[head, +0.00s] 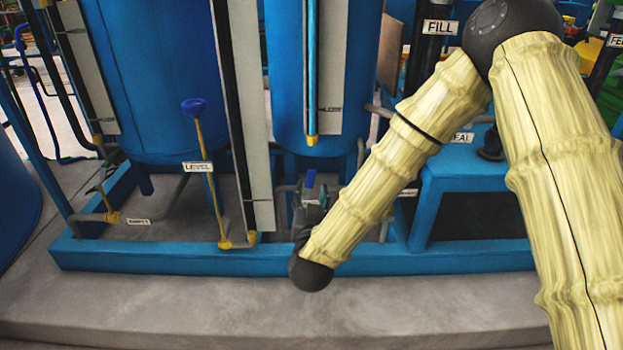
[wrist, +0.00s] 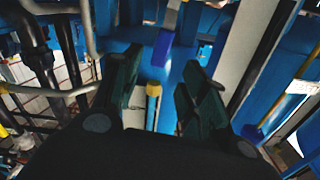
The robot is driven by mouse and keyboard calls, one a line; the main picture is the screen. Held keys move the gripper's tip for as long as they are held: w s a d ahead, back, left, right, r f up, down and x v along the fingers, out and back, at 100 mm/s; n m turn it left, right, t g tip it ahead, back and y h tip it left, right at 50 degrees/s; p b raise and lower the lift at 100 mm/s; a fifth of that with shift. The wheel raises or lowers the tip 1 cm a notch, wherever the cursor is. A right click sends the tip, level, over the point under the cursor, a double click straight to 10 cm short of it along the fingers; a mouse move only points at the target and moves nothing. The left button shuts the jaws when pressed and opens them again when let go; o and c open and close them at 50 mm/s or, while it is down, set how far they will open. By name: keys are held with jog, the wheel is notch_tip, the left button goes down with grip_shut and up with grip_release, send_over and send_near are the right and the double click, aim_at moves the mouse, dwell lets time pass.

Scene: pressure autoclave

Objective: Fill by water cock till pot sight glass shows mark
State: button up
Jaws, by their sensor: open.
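The pot is a blue tank (head: 285,60) in the middle of the head view. A sight glass (head: 312,70) with a blue column and a yellow lower end stands before its pale board. A dark mark with a small label crosses the board near the lower end; I cannot tell the exact level. A short blue lever (head: 310,178), perhaps the water cock, is upright below the pot. My gripper (head: 312,205) is close to it. In the wrist view my open gripper (wrist: 162,75) has a blue lever (wrist: 162,48) beyond its fingers and a yellow fitting (wrist: 153,89) between them.
A taller yellow rod with a blue knob (head: 195,107) and a LEVEL label stands at left. A larger blue tank (head: 155,70) is behind it. A blue frame rail (head: 150,258) runs along the front. A blue stand (head: 460,180) is at right. The concrete floor in front is clear.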

aim_at(311, 178)
jog(key=w+b, duration=0.2)
jog(key=w, duration=0.6)
jog(key=shift+w, duration=0.35)
jog(key=shift+c, duration=0.4)
grip_shut()
